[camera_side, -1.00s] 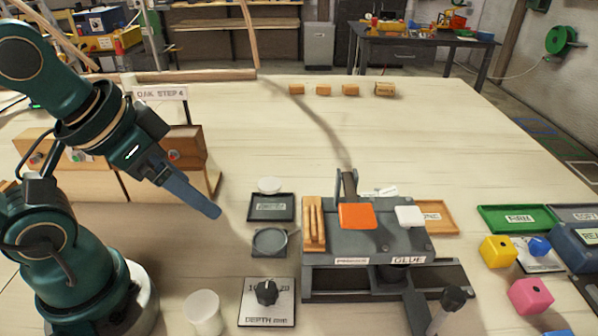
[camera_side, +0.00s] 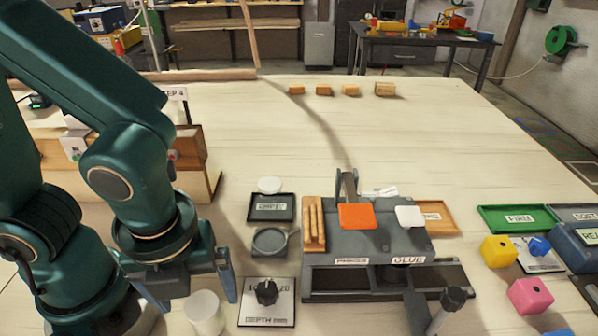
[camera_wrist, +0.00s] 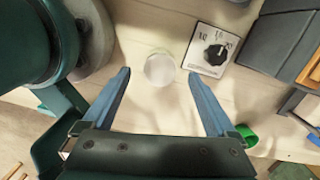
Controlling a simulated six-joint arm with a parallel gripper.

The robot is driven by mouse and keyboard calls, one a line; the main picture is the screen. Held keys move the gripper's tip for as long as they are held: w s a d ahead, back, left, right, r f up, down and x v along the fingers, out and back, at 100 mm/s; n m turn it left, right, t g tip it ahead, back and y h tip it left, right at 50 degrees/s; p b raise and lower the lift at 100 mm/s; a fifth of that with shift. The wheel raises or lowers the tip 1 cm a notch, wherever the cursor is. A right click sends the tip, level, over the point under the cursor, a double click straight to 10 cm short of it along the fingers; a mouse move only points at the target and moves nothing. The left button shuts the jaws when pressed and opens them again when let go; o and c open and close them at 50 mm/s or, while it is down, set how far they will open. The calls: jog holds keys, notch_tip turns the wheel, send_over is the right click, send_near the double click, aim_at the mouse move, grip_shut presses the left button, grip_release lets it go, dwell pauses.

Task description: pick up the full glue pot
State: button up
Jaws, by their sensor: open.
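A round whitish pot (camera_side: 204,316), which looks like the glue pot, stands upright on the bench at the front, left of the depth dial; whether it is full I cannot tell for sure. In the wrist view the pot (camera_wrist: 159,69) shows between the tips of my two blue fingers, a little beyond them. My gripper (camera_side: 194,298) is open and empty, pointing down close behind and above the pot. In the wrist view my gripper (camera_wrist: 159,75) has its fingers spread wide on both sides of the pot, with clear space on each side.
The depth dial plate (camera_side: 267,303) lies close to the pot's right. Beyond it are a dark round dish (camera_side: 270,241), a small dark tray (camera_side: 270,208) and the grey glue press (camera_side: 380,240). The middle of the bench behind is clear.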

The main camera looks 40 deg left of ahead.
aim_at(201, 306)
jog(key=shift+w+a+f, duration=0.1)
jog(key=shift+a+f, duration=0.05)
jog(key=shift+f, duration=1.15)
jog(key=shift+a+f, duration=0.1)
jog(key=shift+f, duration=1.15)
jog(key=c, duration=1.5)
